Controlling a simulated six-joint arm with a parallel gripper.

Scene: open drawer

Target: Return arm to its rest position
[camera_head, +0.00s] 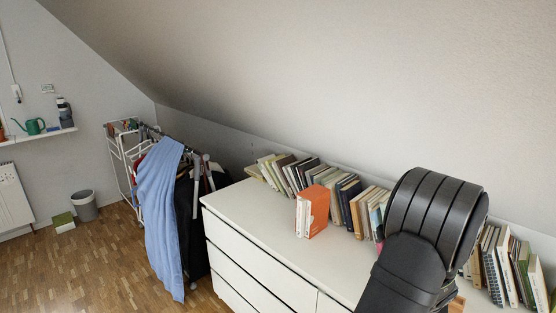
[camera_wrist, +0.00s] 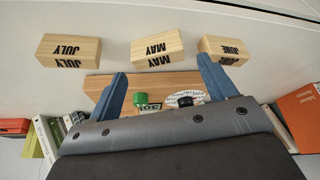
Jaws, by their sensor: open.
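My gripper (camera_wrist: 163,88) shows in the wrist view with its two blue fingers spread wide and nothing held between them. Beyond and below the fingers lies a wooden board (camera_wrist: 180,79), partly covered by my gripper. The white dresser (camera_head: 245,208) fills the lower middle of the head view, and its visible drawer fronts (camera_head: 250,262) look shut. My black arm (camera_head: 425,225) is folded up over the right part of the dresser. My gripper is hidden in the head view.
Wooden month blocks, July (camera_wrist: 69,51), May (camera_wrist: 157,49) and June (camera_wrist: 223,50), stand past my fingertips. An orange book (camera_head: 314,210) stands on the dresser before a row of books (camera_head: 345,198). A clothes rack with a blue cloth (camera_head: 162,215) stands left; floor (camera_head: 90,270) is open there.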

